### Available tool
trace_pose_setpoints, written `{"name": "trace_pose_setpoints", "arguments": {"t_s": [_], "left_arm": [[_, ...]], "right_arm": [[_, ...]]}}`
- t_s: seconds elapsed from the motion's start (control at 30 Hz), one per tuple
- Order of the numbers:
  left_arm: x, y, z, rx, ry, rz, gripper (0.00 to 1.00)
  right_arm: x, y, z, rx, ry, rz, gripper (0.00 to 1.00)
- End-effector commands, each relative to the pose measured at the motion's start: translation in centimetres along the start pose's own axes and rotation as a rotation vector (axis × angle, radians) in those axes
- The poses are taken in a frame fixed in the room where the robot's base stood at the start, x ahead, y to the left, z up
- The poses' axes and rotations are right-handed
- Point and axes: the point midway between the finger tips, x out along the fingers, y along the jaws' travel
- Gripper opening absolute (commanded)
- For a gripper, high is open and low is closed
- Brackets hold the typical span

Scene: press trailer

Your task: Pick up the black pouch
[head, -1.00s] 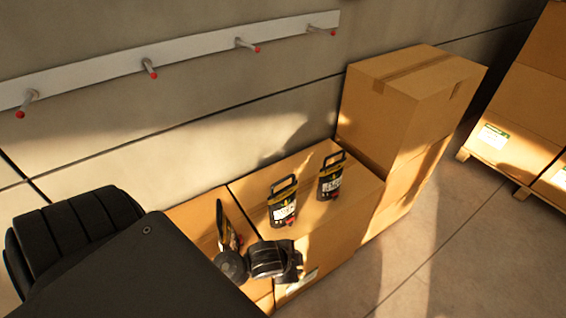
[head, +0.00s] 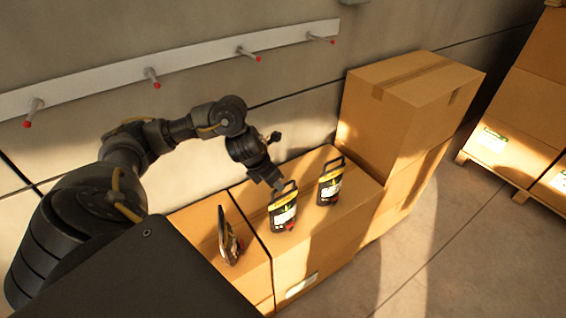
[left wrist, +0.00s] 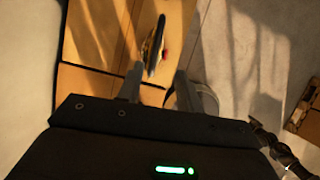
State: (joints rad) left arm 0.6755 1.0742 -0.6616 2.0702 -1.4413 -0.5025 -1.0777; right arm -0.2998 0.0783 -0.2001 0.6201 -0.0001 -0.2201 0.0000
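My left gripper (head: 273,183) points down just behind the upper part of the middle pouch, from the left. In the left wrist view, the gripper (left wrist: 158,74) is open, its two fingers apart. A pouch (left wrist: 154,46) shows nearly edge-on ahead of the gap, and I see no grip on it. My right gripper is out of view.
The boxes (head: 309,258) stand against the wall, with a taller stack (head: 405,100) at their right. A rail with red-tipped pegs (head: 200,59) runs along the wall above. Clear floor (head: 450,240) lies to the right, before a loaded pallet (head: 520,187).

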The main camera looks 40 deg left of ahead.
Motion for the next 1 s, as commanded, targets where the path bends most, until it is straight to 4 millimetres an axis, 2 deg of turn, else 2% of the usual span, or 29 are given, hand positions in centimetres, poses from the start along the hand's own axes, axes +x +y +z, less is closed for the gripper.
{"name": "trace_pose_setpoints", "arguments": {"t_s": [0.17, 0.5, 0.83, 1.0], "left_arm": [[-0.4, 0.8, -0.2, 0.025, 0.02, 0.012, 0.36], [4.2, 0.8, -0.3, 0.019, 0.019, 0.01, 0.36], [5.6, 0.8, -0.3, 0.019, 0.019, 0.011, 0.36], [8.0, 0.9, -0.5, 0.016, 0.022, 0.01, 0.36]], "right_arm": [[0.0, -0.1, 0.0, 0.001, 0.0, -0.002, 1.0], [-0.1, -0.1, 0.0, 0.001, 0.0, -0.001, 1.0], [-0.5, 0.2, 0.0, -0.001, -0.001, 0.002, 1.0], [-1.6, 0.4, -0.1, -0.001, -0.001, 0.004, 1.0]]}}
